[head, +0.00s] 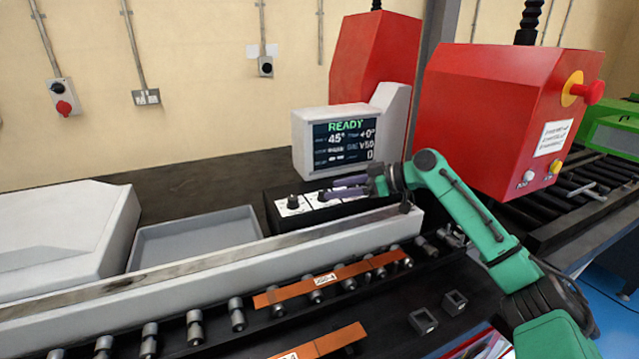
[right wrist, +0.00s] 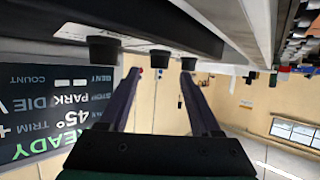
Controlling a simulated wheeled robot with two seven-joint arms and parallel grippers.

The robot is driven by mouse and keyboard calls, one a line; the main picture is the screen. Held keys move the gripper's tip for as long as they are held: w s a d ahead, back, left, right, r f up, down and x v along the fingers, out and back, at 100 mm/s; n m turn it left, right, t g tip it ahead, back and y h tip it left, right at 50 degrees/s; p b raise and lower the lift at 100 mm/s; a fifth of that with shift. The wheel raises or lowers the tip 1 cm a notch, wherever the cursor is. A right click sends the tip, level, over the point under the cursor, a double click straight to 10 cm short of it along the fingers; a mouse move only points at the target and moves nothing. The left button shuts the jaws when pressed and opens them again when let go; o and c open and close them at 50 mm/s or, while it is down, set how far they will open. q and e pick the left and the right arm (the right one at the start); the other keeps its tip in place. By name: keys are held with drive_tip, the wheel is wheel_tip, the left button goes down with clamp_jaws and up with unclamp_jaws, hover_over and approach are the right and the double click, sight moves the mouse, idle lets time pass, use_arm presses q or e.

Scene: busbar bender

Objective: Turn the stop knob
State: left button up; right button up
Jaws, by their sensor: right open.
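A black control box (head: 272,212) with white label plates and black knobs stands behind the white rail. One knob (head: 293,202) shows clear at its left end; another (head: 322,195) is close to my right gripper's fingertips. The lettering is too small to tell which is the stop knob. My right gripper (head: 338,188) is open, reaching over the box from the right. In the right wrist view, which is upside down, a middle knob (right wrist: 160,59) appears between the open fingers, one knob (right wrist: 103,48) to their left and one (right wrist: 188,64) by the right fingertip. Contact cannot be told.
A grey display (head: 345,140) reading READY and 45° stands just behind the box. A red machine head (head: 495,115) with a red emergency button (head: 594,92) is at right. Copper bars (head: 335,280) lie on rollers in front. A grey tray (head: 195,240) is at left.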

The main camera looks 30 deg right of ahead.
sight(324, 191)
drive_tip(key=x, duration=0.1)
drive_tip(key=p+x, duration=0.1)
drive_tip(key=x, duration=0.1)
drive_tip(key=shift+a+r, duration=0.2)
drive_tip(key=shift+r, duration=0.05)
drive_tip(key=shift+w+a+f, duration=0.3)
drive_tip(key=shift+w+f, duration=0.45)
drive_tip(key=shift+w, duration=0.1)
drive_tip(key=shift+s, duration=0.15)
drive_tip(key=shift+s+r, duration=0.1)
drive_tip(key=shift+r, duration=0.05)
drive_tip(key=c, duration=1)
clamp_jaws()
use_arm(q)
wheel_tip(324, 191, up, 2)
drive_tip(key=shift+w+r, duration=0.1)
drive_tip(key=shift+r+p, duration=0.1)
drive_tip(key=shift+p, duration=0.2)
use_arm(e)
drive_tip(key=shift+h, duration=0.3)
